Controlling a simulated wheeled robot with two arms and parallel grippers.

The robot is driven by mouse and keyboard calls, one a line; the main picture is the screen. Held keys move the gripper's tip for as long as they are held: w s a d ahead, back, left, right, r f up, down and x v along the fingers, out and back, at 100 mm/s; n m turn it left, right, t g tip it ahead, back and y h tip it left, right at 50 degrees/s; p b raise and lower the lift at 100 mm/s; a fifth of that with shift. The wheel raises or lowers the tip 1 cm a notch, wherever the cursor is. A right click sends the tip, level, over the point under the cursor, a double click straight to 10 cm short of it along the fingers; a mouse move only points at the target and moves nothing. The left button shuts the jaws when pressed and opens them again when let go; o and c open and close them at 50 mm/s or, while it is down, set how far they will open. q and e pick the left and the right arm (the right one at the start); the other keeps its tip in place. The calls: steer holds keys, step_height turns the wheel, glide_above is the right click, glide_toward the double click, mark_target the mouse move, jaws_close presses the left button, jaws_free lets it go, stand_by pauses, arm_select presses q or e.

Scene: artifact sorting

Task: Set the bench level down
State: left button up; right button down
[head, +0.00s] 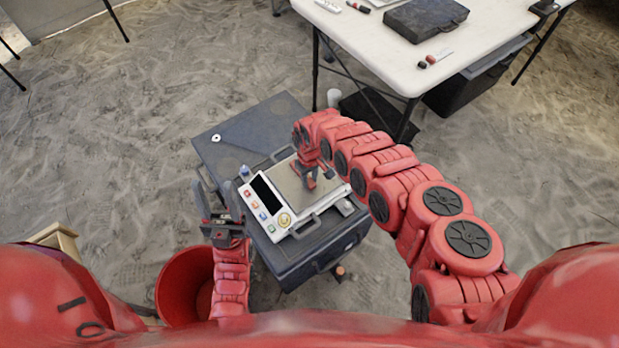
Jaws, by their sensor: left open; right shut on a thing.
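My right gripper (316,180) points down over the grey plate of a white scale (276,229) on a dark grey case (232,148). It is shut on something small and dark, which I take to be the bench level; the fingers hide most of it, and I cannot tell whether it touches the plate. My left gripper (221,204) is open and empty, left of the scale, above the case's left edge.
A small blue object (244,171) and a white ring (215,138) are on the case. A small grey piece (345,207) is right of the scale. A red bin (184,287) stands left of the case. A white table (465,70) is at the back right.

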steer(key=shift+r, duration=0.1)
steer(key=c, duration=0.6)
jaws_free()
